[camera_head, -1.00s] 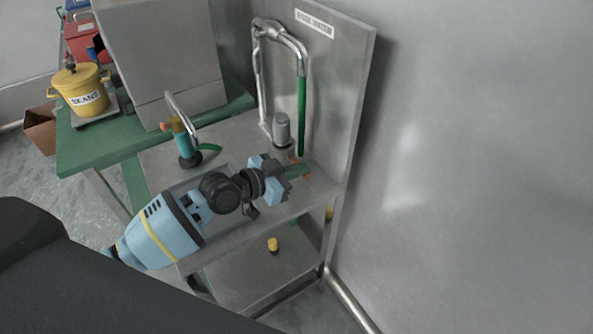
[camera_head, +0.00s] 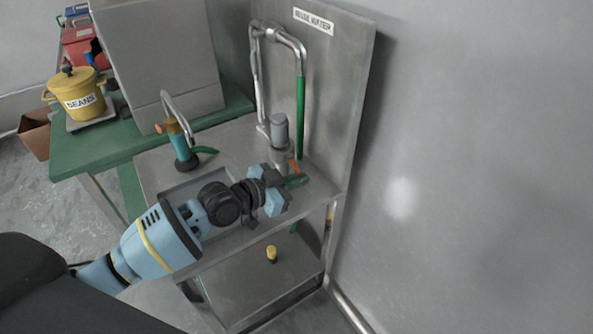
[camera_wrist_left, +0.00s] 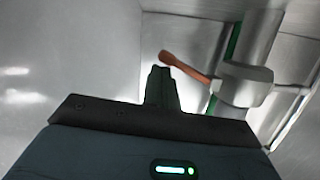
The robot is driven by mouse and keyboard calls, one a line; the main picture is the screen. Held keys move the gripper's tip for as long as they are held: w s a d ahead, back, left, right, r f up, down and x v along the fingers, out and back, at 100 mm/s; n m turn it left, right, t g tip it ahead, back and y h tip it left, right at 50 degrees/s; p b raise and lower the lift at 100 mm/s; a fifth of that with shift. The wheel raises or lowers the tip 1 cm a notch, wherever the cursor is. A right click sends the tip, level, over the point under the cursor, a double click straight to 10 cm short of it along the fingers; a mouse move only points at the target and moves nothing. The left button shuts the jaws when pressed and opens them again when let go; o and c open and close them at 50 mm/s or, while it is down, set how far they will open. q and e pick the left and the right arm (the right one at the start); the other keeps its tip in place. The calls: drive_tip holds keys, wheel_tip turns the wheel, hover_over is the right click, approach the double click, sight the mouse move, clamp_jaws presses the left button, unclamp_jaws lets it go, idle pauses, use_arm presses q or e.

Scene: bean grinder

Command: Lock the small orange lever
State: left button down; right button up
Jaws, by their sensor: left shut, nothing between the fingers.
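The small orange lever (camera_head: 295,167) sits at the foot of the grey cylinder fitting, beside the green pipe on the steel stand. In the left wrist view the orange lever (camera_wrist_left: 187,67) slants from the fitting toward the upper left, its rounded end just past the fingertips. My left gripper (camera_head: 301,180) is shut and empty, its dark green fingers close beside the lever on the near side. In the left wrist view the shut fingers (camera_wrist_left: 161,73) lie left of the lever; whether they touch it I cannot tell. My right gripper is not in view.
A grey cylinder fitting (camera_head: 280,132) and a green pipe (camera_head: 301,115) rise behind the gripper. A teal tap with an orange part (camera_head: 180,145) stands to the left. The steel back panel (camera_head: 345,100) is close on the right.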

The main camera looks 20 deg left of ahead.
use_arm(q)
drive_tip(key=shift+f, duration=0.25)
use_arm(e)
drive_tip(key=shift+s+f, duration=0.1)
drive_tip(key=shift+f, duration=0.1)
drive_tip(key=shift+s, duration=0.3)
